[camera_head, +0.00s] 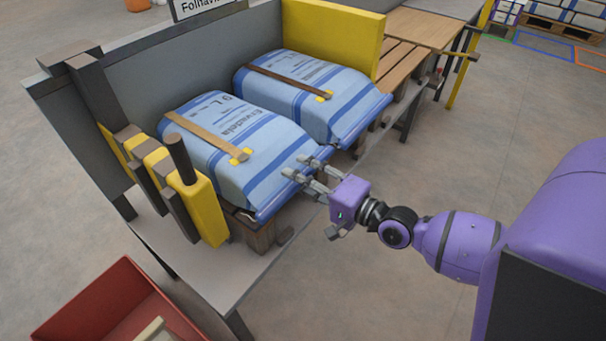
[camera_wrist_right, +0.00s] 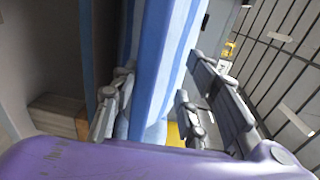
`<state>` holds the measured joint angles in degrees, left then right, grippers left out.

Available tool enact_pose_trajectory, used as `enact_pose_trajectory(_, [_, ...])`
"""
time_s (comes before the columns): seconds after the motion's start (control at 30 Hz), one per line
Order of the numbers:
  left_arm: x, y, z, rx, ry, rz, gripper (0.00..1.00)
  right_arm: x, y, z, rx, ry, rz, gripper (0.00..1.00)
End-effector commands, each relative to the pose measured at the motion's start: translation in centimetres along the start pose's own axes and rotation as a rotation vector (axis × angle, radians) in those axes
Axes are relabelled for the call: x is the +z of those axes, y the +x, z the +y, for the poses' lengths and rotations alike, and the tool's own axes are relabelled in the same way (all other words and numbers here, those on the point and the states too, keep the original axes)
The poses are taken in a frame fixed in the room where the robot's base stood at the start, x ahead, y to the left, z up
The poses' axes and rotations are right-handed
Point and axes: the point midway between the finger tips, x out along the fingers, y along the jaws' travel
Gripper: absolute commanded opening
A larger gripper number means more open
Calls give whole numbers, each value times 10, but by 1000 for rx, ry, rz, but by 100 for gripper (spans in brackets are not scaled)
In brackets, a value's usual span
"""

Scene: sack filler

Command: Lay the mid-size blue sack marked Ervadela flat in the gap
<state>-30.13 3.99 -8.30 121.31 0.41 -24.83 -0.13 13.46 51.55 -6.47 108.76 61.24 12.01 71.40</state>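A blue-and-white striped sack (camera_head: 225,145) marked Ervadela lies on the bench at the left, a brown strap (camera_head: 205,135) across it. A second similar blue sack (camera_head: 315,90) lies to its right, also strapped; its print is too small to read surely. A narrow gap (camera_head: 232,96) separates them. My right gripper (camera_head: 306,170) is at the front right edge of the left sack, fingers spread. In the right wrist view a blue striped sack edge (camera_wrist_right: 163,60) runs between the fingers (camera_wrist_right: 150,115); contact cannot be told. My left gripper is out of view.
A yellow block (camera_head: 335,38) stands behind the right sack, and yellow and dark posts (camera_head: 190,190) stand at the bench's left end. A grey wall (camera_head: 150,70) backs the bench. A wooden slatted surface (camera_head: 405,55) continues at right. A red bin (camera_head: 100,300) stands on the floor at front left.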

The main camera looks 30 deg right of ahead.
Motion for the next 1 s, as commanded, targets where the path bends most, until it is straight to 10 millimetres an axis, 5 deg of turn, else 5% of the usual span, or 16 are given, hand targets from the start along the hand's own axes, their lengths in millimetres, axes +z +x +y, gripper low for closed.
enact_pose_trajectory(0.17, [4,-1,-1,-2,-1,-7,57,-1,-11,-2,-5,-1,2,39])
enact_pose_trajectory(0.7, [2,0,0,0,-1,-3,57,-1,-110,-2,-10,-2,3,39])
enact_pose_trajectory(1.0, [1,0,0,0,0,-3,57,0,-120,-3,-14,-1,2,39])
